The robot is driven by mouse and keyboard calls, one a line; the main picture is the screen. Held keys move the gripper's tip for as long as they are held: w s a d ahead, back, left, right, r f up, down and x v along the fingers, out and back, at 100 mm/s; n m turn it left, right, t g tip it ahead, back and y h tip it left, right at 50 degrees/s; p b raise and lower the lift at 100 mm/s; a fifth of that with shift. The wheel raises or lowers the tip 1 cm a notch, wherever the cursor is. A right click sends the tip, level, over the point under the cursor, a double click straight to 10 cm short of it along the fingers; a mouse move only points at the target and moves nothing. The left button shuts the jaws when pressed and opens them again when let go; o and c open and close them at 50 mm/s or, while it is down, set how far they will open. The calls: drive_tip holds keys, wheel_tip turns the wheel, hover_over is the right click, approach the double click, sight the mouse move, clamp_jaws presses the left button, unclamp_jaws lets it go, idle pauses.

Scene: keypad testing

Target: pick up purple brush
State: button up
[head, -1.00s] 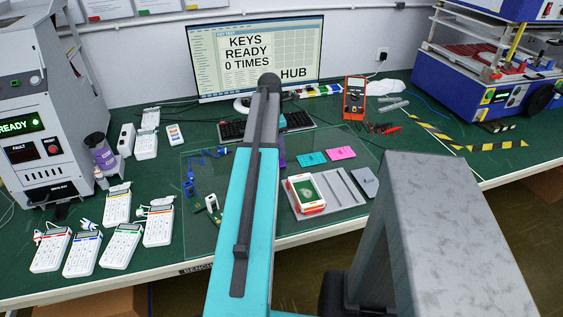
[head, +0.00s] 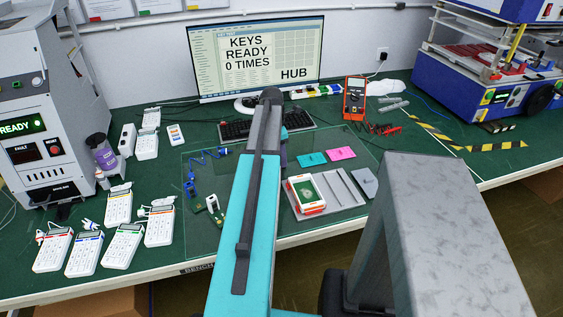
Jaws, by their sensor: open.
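I cannot make out a purple brush for certain in the head view. My turquoise arm reaches forward over the bench and covers the middle of the clear work mat (head: 232,222). My gripper is hidden behind this arm. A small teal and grey-purple part shows just right of the arm's far end, in front of the keyboard (head: 238,130); I cannot tell whether it belongs to my wrist or to something behind it.
Several white keypads (head: 118,208) and a purple-labelled bottle (head: 104,155) stand left. A multimeter (head: 354,98) stands behind.

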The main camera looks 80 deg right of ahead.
drive_tip(key=shift+s+d+f, duration=0.1)
drive_tip(key=shift+s+f, duration=0.05)
drive_tip(key=shift+f, duration=1.1)
clamp_jaws()
